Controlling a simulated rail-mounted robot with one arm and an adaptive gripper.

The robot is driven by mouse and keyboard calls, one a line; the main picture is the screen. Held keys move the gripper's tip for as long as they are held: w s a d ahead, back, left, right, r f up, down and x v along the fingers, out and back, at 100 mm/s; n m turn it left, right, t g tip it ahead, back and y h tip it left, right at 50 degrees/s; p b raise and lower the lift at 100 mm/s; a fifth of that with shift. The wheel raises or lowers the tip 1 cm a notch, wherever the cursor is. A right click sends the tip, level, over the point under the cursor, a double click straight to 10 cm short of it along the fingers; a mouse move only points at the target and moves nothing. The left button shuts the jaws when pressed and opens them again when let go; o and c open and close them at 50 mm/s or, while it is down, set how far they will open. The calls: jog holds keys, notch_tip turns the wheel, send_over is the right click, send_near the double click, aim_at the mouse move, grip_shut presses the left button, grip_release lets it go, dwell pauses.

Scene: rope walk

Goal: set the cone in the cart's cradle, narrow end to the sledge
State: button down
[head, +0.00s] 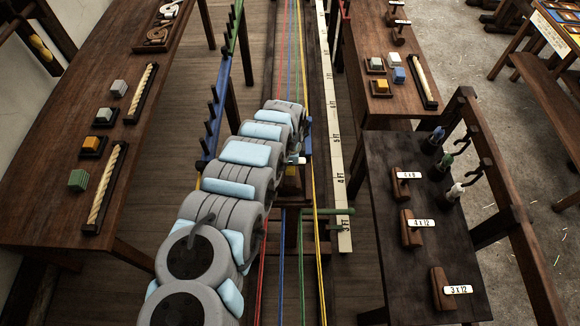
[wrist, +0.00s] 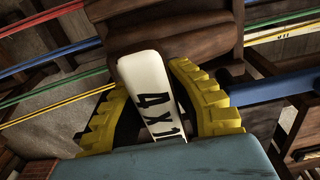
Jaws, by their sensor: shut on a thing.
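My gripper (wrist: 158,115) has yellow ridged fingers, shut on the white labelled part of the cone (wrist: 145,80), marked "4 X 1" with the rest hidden. A brown grooved wooden body (wrist: 170,30) shows just beyond the fingers, cut off by the top edge; I cannot tell which way its narrow end points. In the head view my gripper (head: 291,181) is above the rope lines, mostly hidden by my grey and light blue arm. Dark wood framing of the cart (head: 300,215) shows beneath and beside it. The cradle is not clearly visible, and contact cannot be told.
Red, blue, green and yellow strands (head: 298,60) run lengthwise beside a marked scale (head: 337,130). A green bar (head: 335,211) juts right. The right table (head: 375,255) holds several labelled wooden pieces. The left bench (head: 40,215) holds small blocks and rope samples. Blue pegged rails stand beside the strands.

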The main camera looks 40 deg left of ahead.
jog(key=shift+f, duration=0.3)
jog(key=shift+f, duration=0.1)
jog(key=c, duration=1.1)
grip_release()
jog(key=shift+r+b, duration=0.85)
jog(key=shift+r, duration=5.2)
